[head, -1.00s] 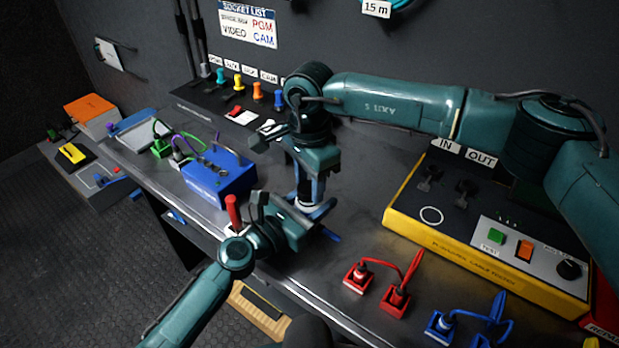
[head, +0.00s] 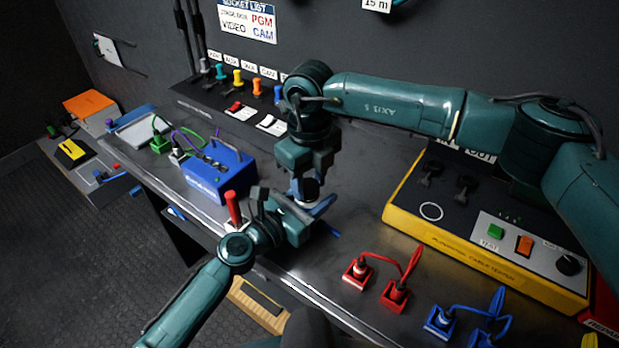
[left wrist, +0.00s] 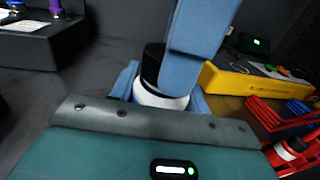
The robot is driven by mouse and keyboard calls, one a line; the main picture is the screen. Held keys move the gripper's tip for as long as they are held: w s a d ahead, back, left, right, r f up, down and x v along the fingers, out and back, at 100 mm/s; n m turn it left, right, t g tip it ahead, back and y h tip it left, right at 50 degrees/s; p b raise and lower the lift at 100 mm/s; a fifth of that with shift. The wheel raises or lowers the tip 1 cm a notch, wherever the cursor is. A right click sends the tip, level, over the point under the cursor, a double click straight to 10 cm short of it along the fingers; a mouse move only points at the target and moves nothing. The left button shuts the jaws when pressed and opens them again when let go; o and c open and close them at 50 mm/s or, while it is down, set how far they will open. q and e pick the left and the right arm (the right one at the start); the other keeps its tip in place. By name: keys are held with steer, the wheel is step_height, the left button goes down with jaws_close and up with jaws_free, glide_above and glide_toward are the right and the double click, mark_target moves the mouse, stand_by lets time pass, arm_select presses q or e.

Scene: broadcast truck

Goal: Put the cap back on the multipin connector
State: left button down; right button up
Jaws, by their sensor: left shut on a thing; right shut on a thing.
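My left gripper (head: 308,207) is shut on the multipin connector, a short round piece whose white collar (left wrist: 160,98) shows between the blue fingers in the left wrist view. My right gripper (head: 308,182) points down from above and is shut on a black round piece, seemingly the cap (head: 309,188). In the left wrist view the black piece (left wrist: 153,64) sits directly above the white collar, with a blue right finger (left wrist: 197,45) in front of it. Whether the two are seated or only touching cannot be told; the fingers hide much of the join.
A blue box (head: 222,172) with cables stands left of the grippers, near a red upright handle (head: 232,207). A yellow-edged cable tester (head: 480,250) is at right. Red connectors (head: 395,295) and blue connectors (head: 440,322) lie in front. A socket panel (head: 235,112) lines the wall.

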steer(key=m, duration=0.6)
steer(key=shift+a+m, duration=0.1)
steer(key=shift+m, duration=0.3)
steer(key=m, duration=1.2)
steer(key=shift+a+m, duration=0.15)
steer(key=shift+m, duration=0.25)
steer(key=m, duration=0.6)
steer(key=shift+w+m, duration=0.1)
steer(key=shift+m, duration=0.3)
steer(key=o, duration=1)
step_height(320, 180, up, 12)
